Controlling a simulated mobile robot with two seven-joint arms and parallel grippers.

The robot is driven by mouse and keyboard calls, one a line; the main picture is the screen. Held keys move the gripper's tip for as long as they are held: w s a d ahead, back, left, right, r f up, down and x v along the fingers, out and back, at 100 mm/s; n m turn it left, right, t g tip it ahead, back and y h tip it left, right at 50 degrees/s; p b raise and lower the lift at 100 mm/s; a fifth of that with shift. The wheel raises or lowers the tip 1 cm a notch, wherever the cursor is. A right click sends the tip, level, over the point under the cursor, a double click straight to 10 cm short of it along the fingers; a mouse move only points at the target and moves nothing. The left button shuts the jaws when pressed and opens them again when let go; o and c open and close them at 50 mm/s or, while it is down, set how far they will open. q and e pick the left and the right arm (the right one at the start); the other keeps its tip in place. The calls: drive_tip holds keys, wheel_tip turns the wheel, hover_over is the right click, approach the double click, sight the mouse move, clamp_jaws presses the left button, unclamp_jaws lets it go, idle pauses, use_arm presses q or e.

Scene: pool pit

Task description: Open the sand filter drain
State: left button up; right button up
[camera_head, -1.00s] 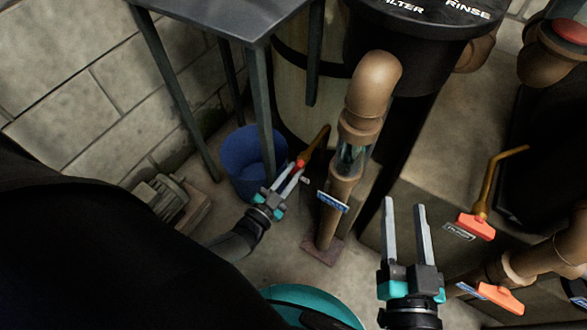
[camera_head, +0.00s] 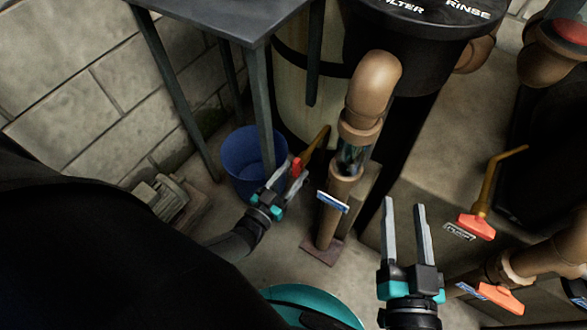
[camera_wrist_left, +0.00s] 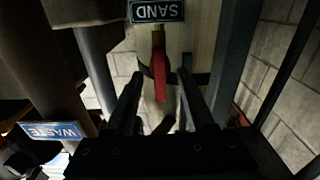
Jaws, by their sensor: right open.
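The sand filter drain is a brass pipe (camera_head: 321,138) low on the tan filter tank (camera_head: 300,70), with a red valve handle (camera_head: 296,167). In the left wrist view the red handle (camera_wrist_left: 160,75) hangs below a "SAND" sign (camera_wrist_left: 157,11). My left gripper (camera_head: 292,170) is open at the handle. Its two fingers (camera_wrist_left: 160,85) stand either side of the handle in the left wrist view, with a gap on each side. My right gripper (camera_head: 403,203) is open and empty, over the floor to the right of the standing pipe.
A brown standing pipe (camera_head: 330,220) with a blue "WASTE" sign (camera_wrist_left: 53,130) is right of my left gripper. Orange-handled valves (camera_head: 477,226) lie at the right.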

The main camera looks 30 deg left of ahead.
idle(0.3)
use_arm(q)
drive_tip(key=s+p, duration=0.1)
drive_tip(key=s, duration=0.6)
drive_tip(key=shift+a, duration=0.3)
idle(1.3)
